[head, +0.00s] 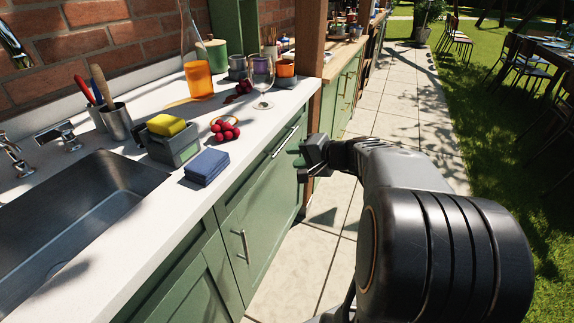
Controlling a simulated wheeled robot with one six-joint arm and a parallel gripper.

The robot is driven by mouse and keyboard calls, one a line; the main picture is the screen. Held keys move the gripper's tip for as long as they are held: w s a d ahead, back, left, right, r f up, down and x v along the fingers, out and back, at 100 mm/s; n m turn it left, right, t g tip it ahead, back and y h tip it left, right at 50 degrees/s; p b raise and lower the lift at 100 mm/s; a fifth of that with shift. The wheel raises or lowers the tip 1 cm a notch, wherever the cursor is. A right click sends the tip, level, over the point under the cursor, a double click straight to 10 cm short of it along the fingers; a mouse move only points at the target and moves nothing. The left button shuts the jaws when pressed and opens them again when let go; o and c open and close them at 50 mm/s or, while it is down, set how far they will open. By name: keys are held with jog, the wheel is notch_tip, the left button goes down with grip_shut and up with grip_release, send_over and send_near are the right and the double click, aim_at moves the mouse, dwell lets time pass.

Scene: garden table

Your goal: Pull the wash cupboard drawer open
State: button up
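The wash cupboard (262,222) is green, under the white sink counter. Its drawer (255,172) is the upper front just below the counter edge and looks flush with the cupboard. A long slanting metal bar handle (286,142) runs along the drawer front. My gripper (302,163) is just right of the handle, near its far end, with its fingers apart. I see nothing held between them. I cannot tell whether a finger touches the handle or the drawer front.
A door with a bar handle (243,246) is below the drawer. The sink (75,225), blue cloths (207,166), a sponge caddy (172,145) and a wine glass (261,80) are on the counter. A wooden post (312,40) stands beyond. Paving (385,125) on the right is clear.

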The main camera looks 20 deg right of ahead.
aim_at(287, 139)
jog(key=w+d+f+m+t+h+b, duration=0.2)
jog(key=w+d+f+m+t+b, duration=0.15)
jog(key=d, duration=0.45)
jog(key=x, duration=0.4)
jog(key=b+x, duration=0.1)
jog(key=x, duration=0.3)
jog(key=r+b+x, duration=0.1)
jog(key=x, duration=0.3)
jog(key=shift+w+a, duration=0.15)
jog(key=shift+a, duration=0.3)
grip_shut()
